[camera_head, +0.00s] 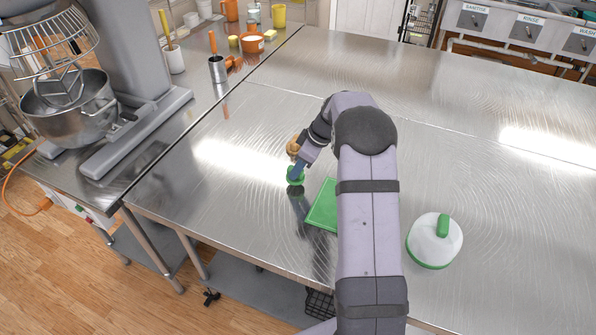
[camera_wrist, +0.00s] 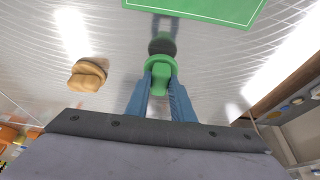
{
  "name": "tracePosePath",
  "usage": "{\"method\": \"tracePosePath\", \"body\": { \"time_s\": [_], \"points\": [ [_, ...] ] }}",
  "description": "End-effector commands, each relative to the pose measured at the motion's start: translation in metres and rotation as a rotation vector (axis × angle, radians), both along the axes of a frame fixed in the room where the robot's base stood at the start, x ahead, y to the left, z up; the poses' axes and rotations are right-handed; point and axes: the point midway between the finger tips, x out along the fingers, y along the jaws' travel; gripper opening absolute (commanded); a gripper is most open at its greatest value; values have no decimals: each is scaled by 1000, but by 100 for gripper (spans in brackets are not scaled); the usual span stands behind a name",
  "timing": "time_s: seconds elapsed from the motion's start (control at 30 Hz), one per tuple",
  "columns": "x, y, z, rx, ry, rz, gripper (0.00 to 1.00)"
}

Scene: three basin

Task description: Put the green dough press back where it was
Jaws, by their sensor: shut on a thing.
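The green dough press (camera_wrist: 158,68) is between the blue fingers of my gripper (camera_wrist: 160,88), which is shut on its handle. Its round green flange shows beyond the fingertips. In the head view the green press (camera_head: 295,180) is a small green shape under my gripper (camera_head: 297,170), over the steel table to the left of the green mat. A dark round patch lies beyond it in the wrist view; I cannot tell whether the press touches the table.
A tan bun-like piece (camera_wrist: 86,75) lies near the press. The green mat (camera_head: 322,206) is partly hidden by my arm. A white round object with a green handle (camera_head: 434,243) stands at the right. A stand mixer (camera_head: 80,100) is at the left. The table's far middle is clear.

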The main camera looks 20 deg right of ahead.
Motion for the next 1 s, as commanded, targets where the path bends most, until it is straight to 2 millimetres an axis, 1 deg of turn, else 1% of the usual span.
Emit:
{"method": "tracePosePath", "body": {
  "time_s": [0.1, 0.2, 0.63, 0.67, 0.7, 0.73, 1.0],
  "points": [
    [0, 0, -12, 1, 2, 0, 0],
    [0, 0, -19, 0, 0, -1, 0],
    [1, 0, -25, 0, -1, 0, 0],
    [0, 0, -25, -1, -1, 0, 24],
    [0, 0, -24, -1, -1, 0, 33],
    [0, 0, -24, -1, -1, 0, 40],
    [0, 0, -24, -1, -1, 0, 40]
  ]
}}
